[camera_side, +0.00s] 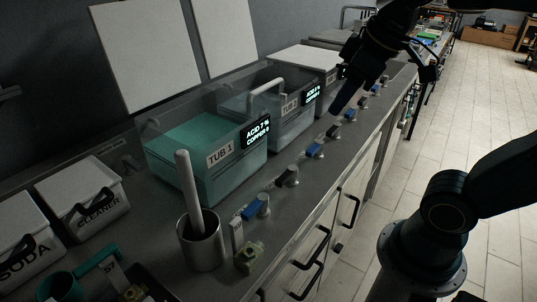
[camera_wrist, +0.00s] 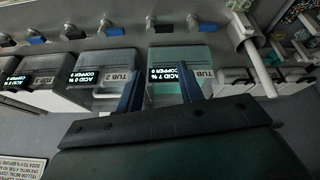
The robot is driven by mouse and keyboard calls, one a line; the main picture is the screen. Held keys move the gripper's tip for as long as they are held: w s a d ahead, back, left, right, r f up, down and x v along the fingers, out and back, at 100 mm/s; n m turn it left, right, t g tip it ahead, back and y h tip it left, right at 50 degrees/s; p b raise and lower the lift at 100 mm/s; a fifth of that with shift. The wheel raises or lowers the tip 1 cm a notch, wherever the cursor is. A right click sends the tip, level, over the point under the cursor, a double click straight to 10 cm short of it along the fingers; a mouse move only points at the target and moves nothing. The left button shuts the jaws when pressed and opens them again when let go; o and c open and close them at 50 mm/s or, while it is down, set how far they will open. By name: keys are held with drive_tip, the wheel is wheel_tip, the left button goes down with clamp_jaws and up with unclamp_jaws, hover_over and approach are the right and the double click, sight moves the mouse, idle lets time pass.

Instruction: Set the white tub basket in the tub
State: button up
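An arched white handle (camera_side: 266,88) stands up at tub 2 (camera_side: 290,122), in the side view. It appears to belong to the white basket, whose body I cannot make out clearly. Tub 1 (camera_side: 222,178) is a clear open tub with teal liquid, nearer the side camera. In the wrist view, tub 2 (camera_wrist: 103,68) and tub 1 (camera_wrist: 178,58) lie beyond my fingers. My gripper (camera_wrist: 160,88) is open and empty, with its two blue fingers apart. In the side view my gripper (camera_side: 340,105) hangs above the bench's front edge, to the right of tub 2.
A metal cup (camera_side: 201,246) holds a tall white rod. Bins marked cleaner (camera_side: 97,212) and soda (camera_side: 25,252) stand at the left. Blue-handled valves (camera_side: 315,151) line the bench front. A white lid (camera_side: 300,56) covers a tub farther back. Two pale boards (camera_side: 145,52) are behind.

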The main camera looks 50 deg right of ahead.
drive_tip(key=s+f+m, duration=0.2)
drive_tip(key=s+f, duration=0.2)
drive_tip(key=shift+s+a+f+t, duration=0.2)
drive_tip(key=shift+a+f+t, duration=0.1)
drive_tip(key=shift+a, duration=0.15)
